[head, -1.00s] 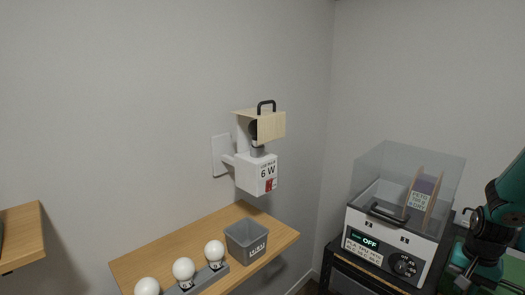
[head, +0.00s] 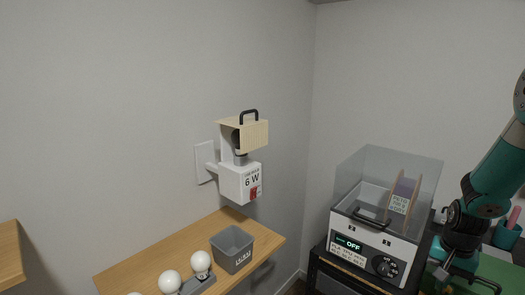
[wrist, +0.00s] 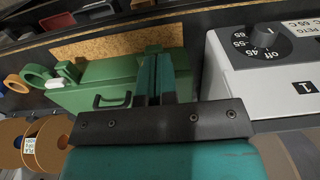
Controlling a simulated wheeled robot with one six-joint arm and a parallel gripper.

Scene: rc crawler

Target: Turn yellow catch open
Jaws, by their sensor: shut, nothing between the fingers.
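I cannot make out a yellow catch in either view. My gripper (wrist: 153,62) is shut and empty in the wrist view, its teal fingers together in front of a green case (wrist: 100,88) with a dark handle. In the head view my gripper (head: 472,279) is at the lower right, beside the dryer-like machine, and its fingertips are hard to see. On the wall is a white fixture (head: 239,182) marked 6 W, with a pale cream cover (head: 255,134) and black handle above a bulb.
A grey-white machine (head: 368,253) with a clear lid (head: 400,165) stands on a dark rack. A wooden shelf (head: 120,281) carries white bulbs (head: 201,261) and a grey bin (head: 232,249). Spools (wrist: 50,145) and an orange ring (wrist: 16,83) lie left in the wrist view.

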